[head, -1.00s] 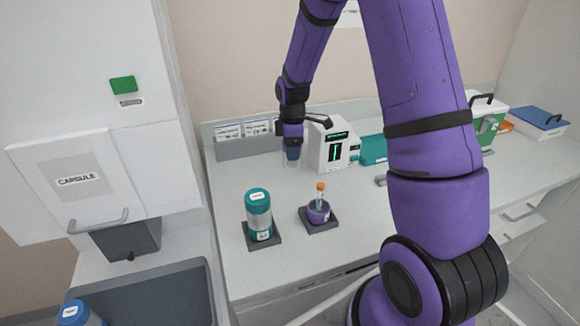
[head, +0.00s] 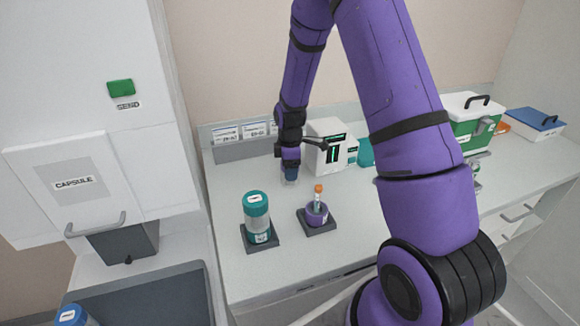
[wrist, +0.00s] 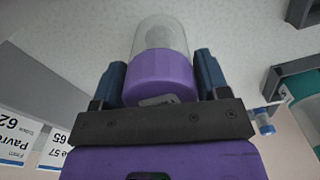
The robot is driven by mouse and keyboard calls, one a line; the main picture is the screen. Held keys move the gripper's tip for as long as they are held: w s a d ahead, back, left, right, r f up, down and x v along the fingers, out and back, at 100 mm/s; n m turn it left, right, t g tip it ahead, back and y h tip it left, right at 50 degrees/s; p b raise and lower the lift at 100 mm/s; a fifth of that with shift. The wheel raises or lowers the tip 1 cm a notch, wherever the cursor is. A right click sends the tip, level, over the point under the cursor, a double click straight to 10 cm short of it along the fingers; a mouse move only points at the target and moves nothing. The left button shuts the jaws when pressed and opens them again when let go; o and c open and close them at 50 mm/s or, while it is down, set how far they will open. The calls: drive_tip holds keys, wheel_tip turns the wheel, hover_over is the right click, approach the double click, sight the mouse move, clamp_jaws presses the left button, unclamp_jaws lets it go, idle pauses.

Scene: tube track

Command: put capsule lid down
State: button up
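My gripper (head: 290,172) is over the counter at the back, left of the white device. In the wrist view its two blue fingers (wrist: 160,82) are on both sides of a purple cap with a clear dome, the capsule lid (wrist: 165,68), and look shut on it. The dome points away from the gripper, down toward the counter. In the head view the clear part of the lid (head: 290,182) shows faintly; I cannot tell whether it touches the counter. The open purple capsule base (head: 317,215) holds an orange-capped tube (head: 318,194) on a dark pad.
A teal-lidded capsule (head: 256,216) stands on another dark pad to the left. A white device (head: 326,148) is just right of my gripper. Label holders (head: 240,141) line the back wall. A green-and-white box (head: 472,122) stands far right. The counter left of my gripper is clear.

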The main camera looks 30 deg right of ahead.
drive_tip(key=shift+o, duration=1.3)
wheel_tip(320, 180, up, 12)
drive_tip(key=shift+r, duration=0.2)
drive_tip(key=s+a+r+m+t, duration=0.1)
drive_tip(key=s+a+r+m, duration=0.15)
drive_tip(key=s+r, duration=0.5)
drive_tip(key=s+a+r+m+t, duration=0.2)
drive_tip(key=s+r+m, duration=0.25)
drive_tip(key=r, duration=0.55)
drive_tip(key=s+a+r+m+t, duration=0.1)
drive_tip(key=s+r+m, duration=0.1)
drive_tip(key=s, duration=0.7)
drive_tip(key=s+a+r+m+t, duration=0.1)
drive_tip(key=s+a+r+m, duration=0.1)
drive_tip(key=s, duration=0.7)
drive_tip(key=shift+s+a+r+m, duration=0.25)
drive_tip(key=shift+r+m, duration=0.4)
drive_tip(key=shift+m, duration=0.35)
